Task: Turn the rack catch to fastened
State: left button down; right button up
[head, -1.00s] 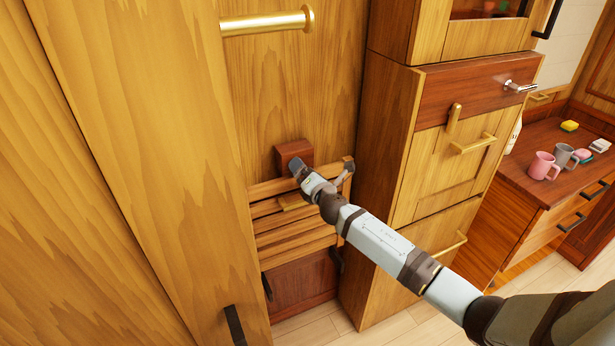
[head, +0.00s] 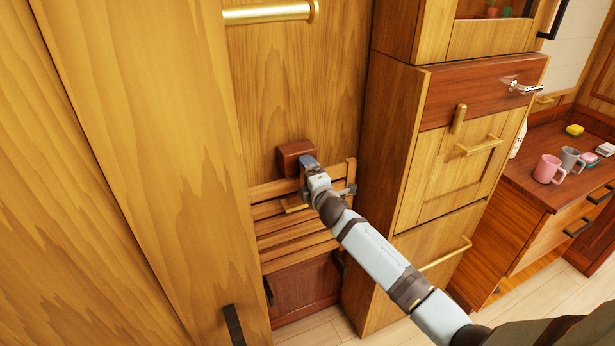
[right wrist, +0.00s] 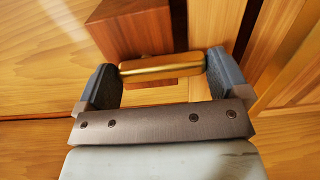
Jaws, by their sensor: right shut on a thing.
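The rack catch shows in the head view as a red-brown wooden block (head: 291,156) on the wall panel, just above the slatted wooden rack (head: 272,226). In the right wrist view, its brass bar (right wrist: 162,69) lies crosswise between my fingers beside the dark block (right wrist: 130,27). My right gripper (head: 308,162) is shut on this bar, with a finger at each end; it also shows in the right wrist view (right wrist: 163,76). In the head view my gripper and wrist hide the bar. My left gripper is not in view.
A drawer cabinet (head: 455,165) with brass handles stands on the right. Farther right, a counter (head: 525,185) holds a pink mug (head: 548,169) and a grey mug (head: 571,158).

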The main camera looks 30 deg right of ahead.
dwell(0.5)
jog(key=o, duration=0.6)
jog(key=shift+c, duration=0.2)
jog(key=s, duration=1.3)
jog(key=shift+s+a+b, duration=0.4)
jog(key=shift+b, duration=0.05)
